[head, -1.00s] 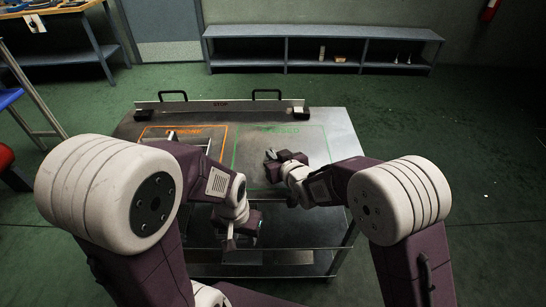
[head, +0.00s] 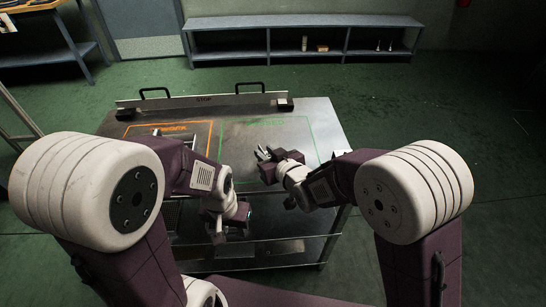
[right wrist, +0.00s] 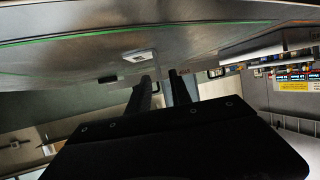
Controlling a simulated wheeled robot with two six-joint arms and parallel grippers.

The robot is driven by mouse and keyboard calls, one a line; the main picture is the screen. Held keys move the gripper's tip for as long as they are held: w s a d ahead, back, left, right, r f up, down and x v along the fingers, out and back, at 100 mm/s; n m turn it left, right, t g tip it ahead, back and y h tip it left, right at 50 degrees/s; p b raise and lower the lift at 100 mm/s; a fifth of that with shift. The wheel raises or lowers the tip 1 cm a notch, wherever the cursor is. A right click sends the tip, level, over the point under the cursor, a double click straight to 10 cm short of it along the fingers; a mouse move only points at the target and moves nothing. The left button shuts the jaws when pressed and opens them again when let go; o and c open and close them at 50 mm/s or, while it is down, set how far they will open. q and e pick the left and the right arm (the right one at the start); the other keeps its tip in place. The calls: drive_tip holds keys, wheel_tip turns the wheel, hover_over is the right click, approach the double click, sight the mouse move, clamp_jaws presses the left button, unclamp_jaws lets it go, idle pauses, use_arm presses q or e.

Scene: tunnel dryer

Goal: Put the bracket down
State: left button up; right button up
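My right gripper (head: 264,153) is low over the table (head: 331,130), at the green-outlined area (head: 306,124). Its two prongs stand apart in the head view. No bracket shows clearly in the head view. My left gripper (head: 215,232) is at the table's near side, pointing down; its finger gap is unclear.
An orange-outlined area (head: 141,126) lies left of the green one, partly hidden by my left arm. A stop bar (head: 203,101) with two black handles runs along the table's back. A lower shelf (head: 262,247) is under the tabletop. The green area's right side is bare.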

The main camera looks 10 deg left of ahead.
drive_tip(key=v, duration=0.6)
drive_tip(key=shift+s+d+p, duration=0.15)
drive_tip(key=shift+s+p, duration=0.1)
drive_tip(key=shift+p, duration=0.1)
